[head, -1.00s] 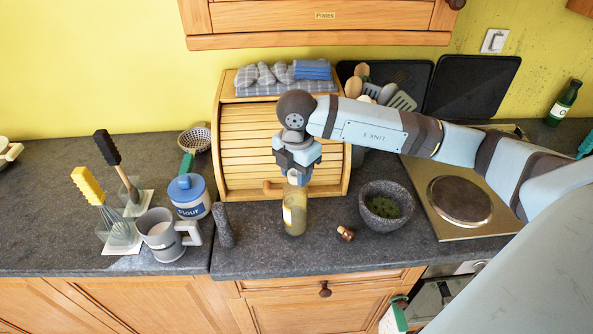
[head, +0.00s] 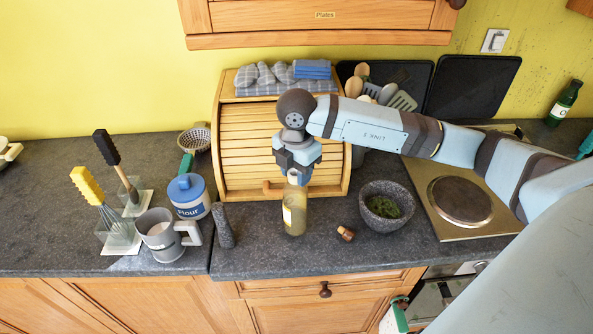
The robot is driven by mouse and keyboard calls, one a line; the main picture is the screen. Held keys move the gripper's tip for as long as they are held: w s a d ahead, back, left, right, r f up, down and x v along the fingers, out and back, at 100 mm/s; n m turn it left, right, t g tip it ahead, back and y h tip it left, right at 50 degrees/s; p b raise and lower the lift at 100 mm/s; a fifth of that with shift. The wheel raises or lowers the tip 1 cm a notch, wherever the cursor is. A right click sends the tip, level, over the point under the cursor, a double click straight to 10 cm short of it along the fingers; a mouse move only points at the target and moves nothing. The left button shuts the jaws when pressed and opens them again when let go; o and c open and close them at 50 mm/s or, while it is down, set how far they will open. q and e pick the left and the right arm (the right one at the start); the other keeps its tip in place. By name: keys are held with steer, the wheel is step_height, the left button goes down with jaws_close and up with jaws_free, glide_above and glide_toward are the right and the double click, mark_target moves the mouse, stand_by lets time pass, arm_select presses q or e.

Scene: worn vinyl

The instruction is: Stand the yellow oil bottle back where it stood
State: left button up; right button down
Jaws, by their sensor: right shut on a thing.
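The yellow oil bottle (head: 295,215) stands upright on the dark counter, in front of the wooden roll-front bread box. My right gripper (head: 296,178) comes down from above and is shut on the bottle's neck. The gripper hides part of the neck. I cannot tell for sure whether the bottle's base touches the counter. A cork stopper (head: 346,233) lies on the counter to the right of the bottle.
A stone mortar (head: 372,213) with green herbs stands right of the bottle, and its grey pestle (head: 223,226) stands to the left. A grey sifter mug (head: 160,237) and a flour jar (head: 188,194) are further left. The bread box (head: 235,150) is close behind.

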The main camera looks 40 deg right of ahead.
steer(key=shift+f+b, duration=0.5)
steer(key=shift+f, duration=0.2)
stand_by(0.4)
steer(key=c, duration=0.6)
jaws_free()
steer(key=shift+r, duration=0.2)
steer(key=shift+r+p, duration=2.4)
steer(key=shift+r, duration=1.45)
